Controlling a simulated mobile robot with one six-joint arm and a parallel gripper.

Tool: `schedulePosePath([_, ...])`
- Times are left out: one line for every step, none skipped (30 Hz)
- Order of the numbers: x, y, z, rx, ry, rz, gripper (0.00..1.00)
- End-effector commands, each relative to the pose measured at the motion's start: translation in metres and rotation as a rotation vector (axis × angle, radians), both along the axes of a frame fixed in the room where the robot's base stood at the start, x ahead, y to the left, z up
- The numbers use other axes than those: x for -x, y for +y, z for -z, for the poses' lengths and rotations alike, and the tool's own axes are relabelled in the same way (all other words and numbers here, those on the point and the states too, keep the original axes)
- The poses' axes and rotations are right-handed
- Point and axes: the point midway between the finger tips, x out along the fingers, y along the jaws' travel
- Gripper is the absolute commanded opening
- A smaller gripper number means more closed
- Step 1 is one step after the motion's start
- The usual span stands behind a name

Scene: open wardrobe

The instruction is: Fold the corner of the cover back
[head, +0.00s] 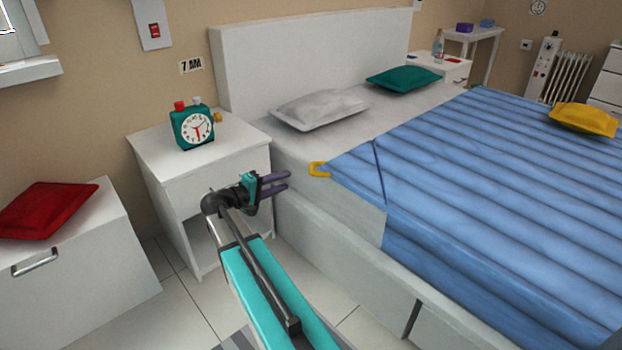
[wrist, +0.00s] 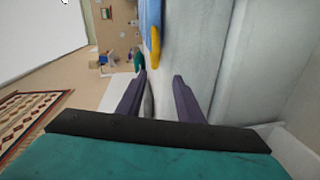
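A blue striped cover (head: 470,170) lies over the bed. Its near corner by the pillows carries a yellow loop handle (head: 319,169), which lies on the white mattress near the bed's left edge. A crease runs across the cover near this corner. In the wrist view the yellow handle (wrist: 155,48) shows beyond the fingers with a strip of the blue cover. My gripper (head: 281,182) is beside the bed's left side, left of the handle and apart from it. Its two purple fingers (wrist: 160,80) are spread with nothing between them.
A white nightstand (head: 180,168) with a green alarm clock (head: 192,127) stands left of the bed, close to my gripper. A grey pillow (head: 320,109) and a green pillow (head: 403,78) lie at the headboard (head: 310,50). A red cushion (head: 45,209) rests on a white chest.

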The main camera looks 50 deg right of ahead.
Motion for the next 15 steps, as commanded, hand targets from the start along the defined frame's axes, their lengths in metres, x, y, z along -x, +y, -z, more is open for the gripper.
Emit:
schedulePosePath([-0.0012, -0.0026, -0.0004, 0.012, -0.004, 0.001, 0.33])
schedulePosePath([-0.0014, -0.0035, -0.0022, 0.017, -0.006, 0.002, 0.33])
schedulePosePath([-0.0016, -0.0043, -0.0040, 0.022, -0.007, 0.003, 0.33])
schedulePosePath([-0.0016, -0.0048, -0.0052, 0.024, -0.008, 0.004, 0.33])
schedulePosePath([-0.0017, -0.0050, -0.0061, 0.027, -0.009, 0.003, 0.33])
schedulePosePath([-0.0017, -0.0052, -0.0070, 0.028, -0.009, 0.003, 0.33])
schedulePosePath([-0.0016, -0.0052, -0.0073, 0.029, -0.009, 0.003, 0.33])
schedulePosePath([-0.0016, -0.0053, -0.0075, 0.029, -0.009, 0.003, 0.33])
schedulePosePath([-0.0015, -0.0053, -0.0075, 0.028, -0.009, 0.003, 0.33])
schedulePosePath([-0.0015, -0.0052, -0.0074, 0.028, -0.009, 0.003, 0.33])
schedulePosePath([-0.0014, -0.0052, -0.0073, 0.027, -0.008, 0.003, 0.33])
schedulePosePath([-0.0014, -0.0052, -0.0073, 0.027, -0.008, 0.004, 0.33])
schedulePosePath([-0.0014, -0.0053, -0.0071, 0.027, -0.008, 0.004, 0.33])
schedulePosePath([-0.0013, -0.0053, -0.0071, 0.027, -0.008, 0.004, 0.33])
schedulePosePath([-0.0013, -0.0057, -0.0070, 0.026, -0.008, 0.004, 0.33])
